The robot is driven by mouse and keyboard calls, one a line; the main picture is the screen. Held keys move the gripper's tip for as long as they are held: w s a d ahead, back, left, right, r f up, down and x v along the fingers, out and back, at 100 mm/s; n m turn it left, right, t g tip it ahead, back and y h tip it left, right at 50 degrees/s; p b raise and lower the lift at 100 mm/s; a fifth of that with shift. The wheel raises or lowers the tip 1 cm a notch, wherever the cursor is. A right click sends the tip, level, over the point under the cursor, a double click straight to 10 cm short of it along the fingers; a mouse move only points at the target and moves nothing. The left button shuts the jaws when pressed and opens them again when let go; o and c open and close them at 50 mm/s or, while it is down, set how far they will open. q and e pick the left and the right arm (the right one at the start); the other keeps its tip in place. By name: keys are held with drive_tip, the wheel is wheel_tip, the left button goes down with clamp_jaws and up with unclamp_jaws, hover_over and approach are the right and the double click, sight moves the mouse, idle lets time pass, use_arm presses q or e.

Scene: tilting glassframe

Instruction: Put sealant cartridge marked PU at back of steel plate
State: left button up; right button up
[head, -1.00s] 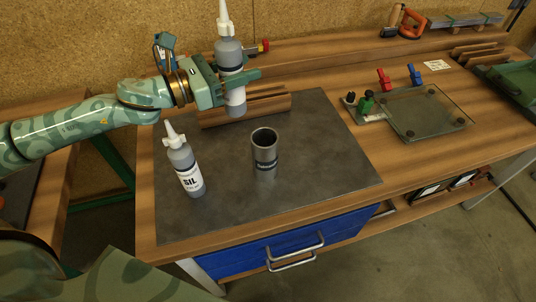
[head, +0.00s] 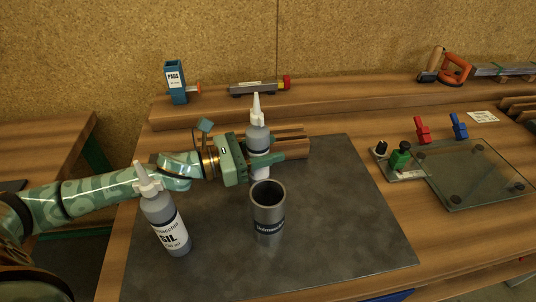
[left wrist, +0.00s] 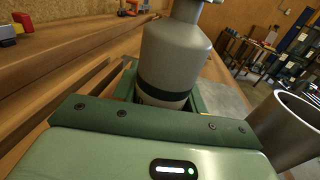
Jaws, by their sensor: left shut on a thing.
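My left gripper (head: 268,160) is shut on a grey cartridge (head: 257,138) with a white nozzle and dark band. It holds it upright at the back of the dark steel plate (head: 340,235). The cartridge also fills the middle of the left wrist view (left wrist: 175,55). Its marking does not show, and I cannot tell whether its base touches the plate. A second cartridge marked SIL (head: 165,225) stands on the plate at the front left. My right gripper is not in view.
A grey metal cup (head: 268,212) stands on the plate just in front of the held cartridge. Wooden strips (head: 295,145) lie behind it. A glass pane (head: 470,175) with a green-capped item (head: 400,156) is to the right. The plate's right part is clear.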

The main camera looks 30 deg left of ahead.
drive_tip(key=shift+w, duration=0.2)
use_arm(q)
drive_tip(key=shift+f, duration=0.15)
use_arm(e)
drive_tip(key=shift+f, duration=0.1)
use_arm(q)
drive_tip(key=o, duration=0.8)
drive_tip(key=shift+f, duration=0.15)
drive_tip(key=o, duration=0.4)
drive_tip(key=shift+r, duration=0.3)
drive_tip(key=shift+s+a+f, duration=0.1)
drive_tip(key=shift+s+a, duration=0.1)
drive_tip(key=shift+s, duration=0.05)
drive_tip(key=p+v, duration=0.3)
drive_tip(key=v, duration=0.8)
drive_tip(key=shift+s+a, duration=0.1)
drive_tip(key=shift+a, duration=0.1)
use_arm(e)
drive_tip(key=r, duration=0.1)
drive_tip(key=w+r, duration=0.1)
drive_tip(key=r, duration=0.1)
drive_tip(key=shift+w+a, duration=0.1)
